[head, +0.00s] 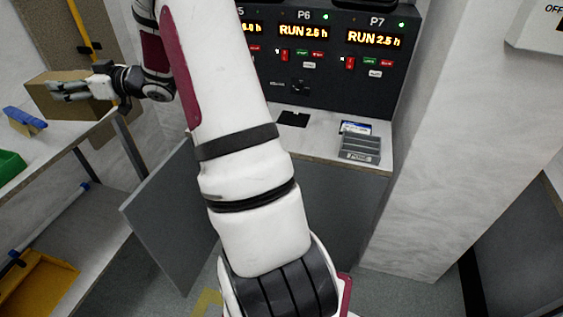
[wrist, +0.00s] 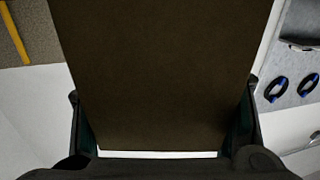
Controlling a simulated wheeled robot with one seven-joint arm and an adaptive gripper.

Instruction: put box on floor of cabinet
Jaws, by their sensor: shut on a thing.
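A brown cardboard box (head: 68,92) is at the left in the head view, above or at a white bench top. My gripper (head: 75,90) is shut on it. In the wrist view the box (wrist: 160,75) fills the middle, between the two fingers of my gripper (wrist: 165,128). Whether the box touches the bench cannot be told. A grey cabinet (head: 325,195) stands under the control panel counter, with a grey door (head: 170,220) swung open to the left. My arm hides much of the cabinet's inside and floor.
A white bench (head: 60,135) at the left carries a blue object (head: 25,120) and a green bin (head: 10,165). An orange dustpan (head: 38,285) is below. A grey tray (head: 360,148) sits on the counter (head: 330,130). A pale wall column (head: 425,160) stands at the right.

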